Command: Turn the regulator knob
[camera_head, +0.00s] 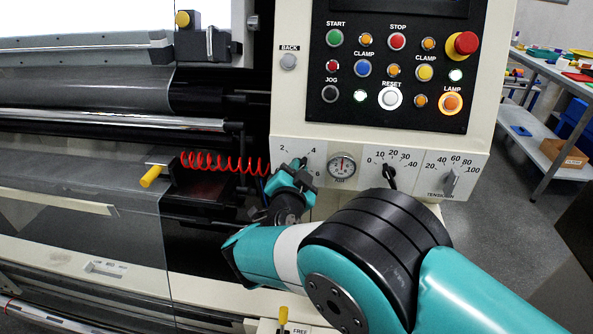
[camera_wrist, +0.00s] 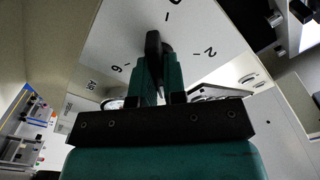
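The regulator knob is a black bar-shaped handle (camera_wrist: 153,46) on a pale panel with printed numbers around it. In the head view it sits at the left dial, below the button panel, mostly hidden by my gripper (camera_head: 298,175). In the wrist view the teal fingers of my gripper (camera_wrist: 160,76) stand close on either side of the knob, with only a narrow gap between them. My gripper looks shut on the knob, though the exact contact is partly hidden. The knob's far end shows beyond the fingertips.
Right of the knob are a round gauge (camera_head: 342,167), a black selector (camera_head: 389,174) and a grey tension knob (camera_head: 449,182). A red coiled hose (camera_head: 225,162) runs just left of my gripper. The button panel (camera_head: 345,110) is above.

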